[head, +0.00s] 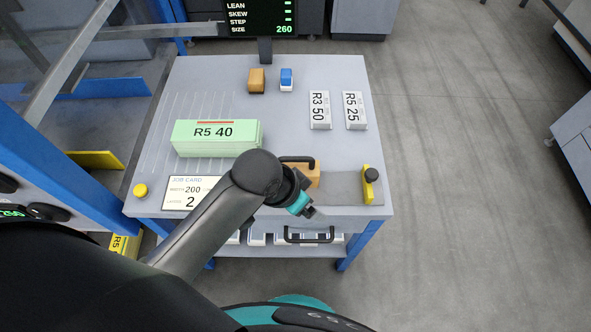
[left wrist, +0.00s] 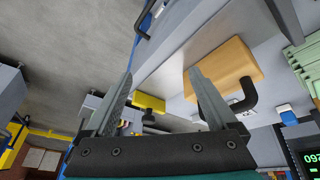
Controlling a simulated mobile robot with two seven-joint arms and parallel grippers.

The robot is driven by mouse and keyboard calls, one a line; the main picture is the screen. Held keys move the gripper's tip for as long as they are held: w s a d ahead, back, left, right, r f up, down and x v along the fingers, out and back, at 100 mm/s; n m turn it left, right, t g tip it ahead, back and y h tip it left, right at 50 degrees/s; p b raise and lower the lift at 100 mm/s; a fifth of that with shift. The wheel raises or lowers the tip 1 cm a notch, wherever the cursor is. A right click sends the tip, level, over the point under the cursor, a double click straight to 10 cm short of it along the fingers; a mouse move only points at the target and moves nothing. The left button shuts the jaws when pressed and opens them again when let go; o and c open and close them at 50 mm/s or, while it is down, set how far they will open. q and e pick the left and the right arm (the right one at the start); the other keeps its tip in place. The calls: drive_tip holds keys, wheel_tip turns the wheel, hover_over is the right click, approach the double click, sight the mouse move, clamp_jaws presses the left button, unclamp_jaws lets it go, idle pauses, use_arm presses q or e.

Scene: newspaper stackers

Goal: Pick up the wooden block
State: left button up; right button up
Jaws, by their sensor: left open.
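A wooden block (head: 309,176) with a black handle sits on the table's front part, partly hidden behind my left arm. In the left wrist view the wooden block (left wrist: 222,66) and its bent black handle show just beyond the right finger. My left gripper (head: 307,210) is open, near the table's front edge and in front of the block. Its two fingers in the left wrist view (left wrist: 160,78) stand apart with nothing between them. My right gripper is not in view.
A green stack (head: 215,133) lies left of the block. A yellow stop with a black knob (head: 367,188) stands to the right. Behind are a small brown block (head: 256,82), a blue-and-white item (head: 287,78) and two labelled stacks (head: 319,108).

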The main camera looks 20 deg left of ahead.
use_arm(q)
drive_tip(key=w+d+r+m+g, duration=0.1)
drive_tip(key=w+d+r+m, duration=0.3)
wheel_tip(320, 180, up, 7)
drive_tip(key=m+g+y, duration=0.2)
drive_tip(key=m+y, duration=0.1)
drive_tip(key=m, duration=0.1)
hover_over(295, 159)
drive_tip(key=shift+w+d+f+p, duration=0.15)
drive_tip(key=shift+p, duration=0.25)
drive_tip(key=shift+a+g, duration=0.25)
drive_tip(key=shift+g, duration=0.05)
wheel_tip(295, 159, down, 10)
drive_tip(key=b, duration=0.3)
wheel_tip(295, 159, down, 5)
drive_tip(key=shift+d+b, duration=0.15)
drive_tip(key=shift+b, duration=0.9)
drive_tip(key=shift+c, duration=0.4)
drive_tip(key=c, duration=1.4)
clamp_jaws()
